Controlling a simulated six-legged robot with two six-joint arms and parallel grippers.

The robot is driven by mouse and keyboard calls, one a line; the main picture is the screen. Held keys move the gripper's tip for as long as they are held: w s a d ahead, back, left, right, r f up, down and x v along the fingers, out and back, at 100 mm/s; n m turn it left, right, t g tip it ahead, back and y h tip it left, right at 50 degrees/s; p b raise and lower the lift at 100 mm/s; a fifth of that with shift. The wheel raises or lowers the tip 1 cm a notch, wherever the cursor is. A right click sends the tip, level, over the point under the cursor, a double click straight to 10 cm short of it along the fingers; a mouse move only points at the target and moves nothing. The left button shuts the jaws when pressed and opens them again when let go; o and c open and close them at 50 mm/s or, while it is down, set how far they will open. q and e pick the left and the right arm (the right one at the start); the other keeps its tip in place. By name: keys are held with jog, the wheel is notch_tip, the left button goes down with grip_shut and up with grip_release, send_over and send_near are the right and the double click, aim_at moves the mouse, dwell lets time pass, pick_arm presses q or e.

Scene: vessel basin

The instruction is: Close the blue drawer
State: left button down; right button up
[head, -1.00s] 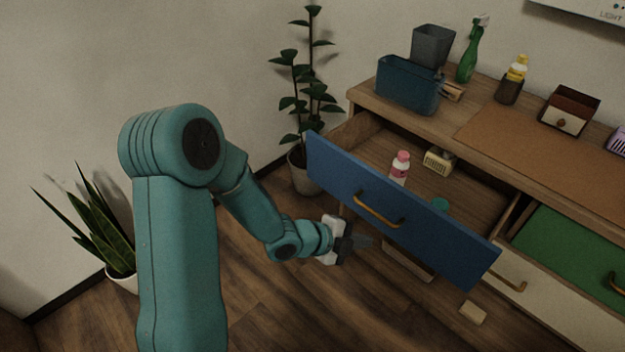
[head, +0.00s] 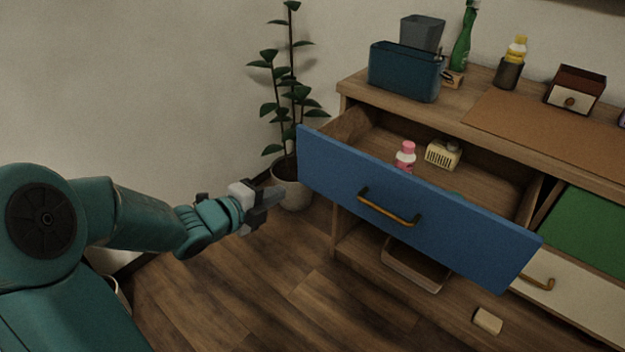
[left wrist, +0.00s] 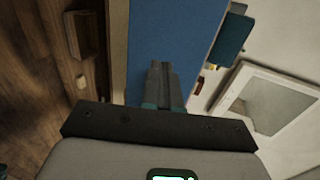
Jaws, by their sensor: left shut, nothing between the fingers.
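The blue drawer (head: 350,205) is pulled well out of the wooden dresser, with a brass handle (head: 388,206) on its front. Inside it are a pink-capped bottle (head: 405,157) and a small cream box (head: 443,154). My left gripper (head: 278,196) is shut and empty, to the left of the drawer front and apart from it in the head view. In the left wrist view my left gripper (left wrist: 161,68) points toward the blue front (left wrist: 175,35). My right gripper is not in view.
The dresser top (head: 470,90) carries a dark blue bin (head: 404,72), a green spray bottle (head: 464,40) and other items. A potted plant (head: 290,185) stands behind my left gripper. A green drawer (head: 590,225) and a cream drawer front (head: 575,302) are at right.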

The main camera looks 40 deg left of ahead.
pick_arm(q)
jog(key=b, duration=0.2)
send_near(323, 170)
jog(key=x, duration=0.5)
jog(key=shift+w+d+f, duration=0.1)
jog(key=shift+f, duration=0.25)
jog(key=shift+w, duration=0.65)
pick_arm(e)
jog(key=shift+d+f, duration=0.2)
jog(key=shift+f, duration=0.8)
pick_arm(q)
jog(key=shift+w, duration=0.1)
